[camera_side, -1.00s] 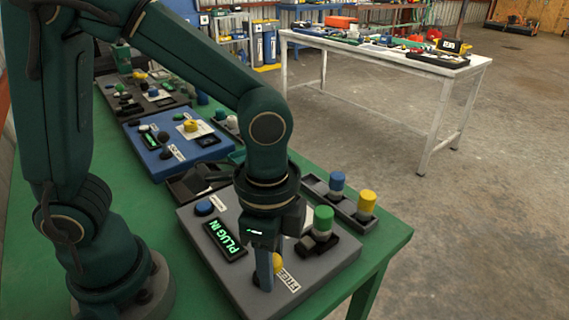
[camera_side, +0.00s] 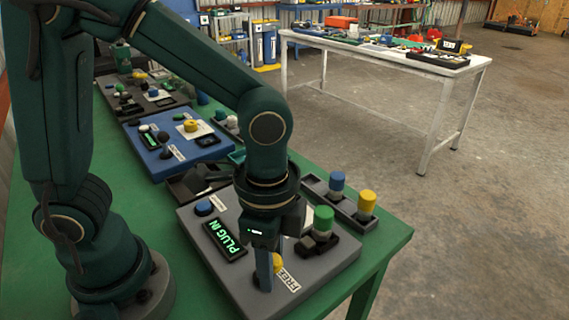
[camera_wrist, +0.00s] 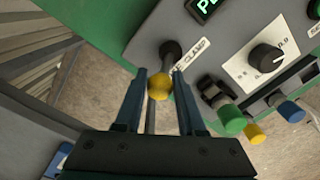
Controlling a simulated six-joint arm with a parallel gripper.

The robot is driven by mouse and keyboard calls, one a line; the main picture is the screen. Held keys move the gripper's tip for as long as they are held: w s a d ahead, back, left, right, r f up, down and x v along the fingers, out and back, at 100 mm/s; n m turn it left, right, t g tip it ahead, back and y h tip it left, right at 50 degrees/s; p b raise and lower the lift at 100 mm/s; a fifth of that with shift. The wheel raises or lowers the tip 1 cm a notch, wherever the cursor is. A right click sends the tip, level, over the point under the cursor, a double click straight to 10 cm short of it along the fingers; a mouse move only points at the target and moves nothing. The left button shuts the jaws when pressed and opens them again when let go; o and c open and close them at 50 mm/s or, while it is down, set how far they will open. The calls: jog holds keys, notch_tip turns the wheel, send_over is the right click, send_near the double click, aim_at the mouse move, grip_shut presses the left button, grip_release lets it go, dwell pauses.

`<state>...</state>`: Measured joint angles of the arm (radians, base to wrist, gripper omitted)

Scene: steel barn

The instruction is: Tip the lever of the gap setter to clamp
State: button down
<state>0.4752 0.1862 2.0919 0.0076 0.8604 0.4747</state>
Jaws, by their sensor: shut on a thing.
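The gap setter (camera_side: 235,283) is a grey panel box on the near part of the green bench. Its lever has a yellow ball knob (camera_wrist: 159,87) and a dark base (camera_wrist: 172,52); a label reading CLAMP (camera_wrist: 191,52) lies beside it in the wrist view. The knob also shows in the side view (camera_side: 277,263), partly behind a finger, near the lettering FREE (camera_side: 289,281). My gripper (camera_wrist: 160,84) has its two blue fingers on either side of the knob and is shut on it. The lever's exact tilt is hard to tell.
The panel also bears a green-lit display (camera_side: 225,238) reading PLUG IN, a blue button (camera_side: 204,208) and a black dial (camera_wrist: 267,59). Green (camera_side: 323,220), blue (camera_side: 337,183) and yellow (camera_side: 366,202) capped pieces stand at its right. A blue panel (camera_side: 175,150) lies behind.

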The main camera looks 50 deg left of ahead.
jog(key=shift+r, duration=0.1)
jog(key=shift+a+r+h, duration=0.1)
jog(key=shift+a+h, duration=1.05)
jog(key=shift+h, duration=0.55)
jog(key=shift+w+a+f+h, duration=0.1)
jog(key=shift+a+h, duration=0.6)
jog(key=shift+h, duration=0.45)
jog(key=shift+w+a+f+h, duration=0.1)
jog(key=shift+a+h, duration=0.55)
jog(key=shift+h, duration=0.5)
jog(key=c, duration=0.5)
grip_release()
jog(key=shift+s, duration=0.1)
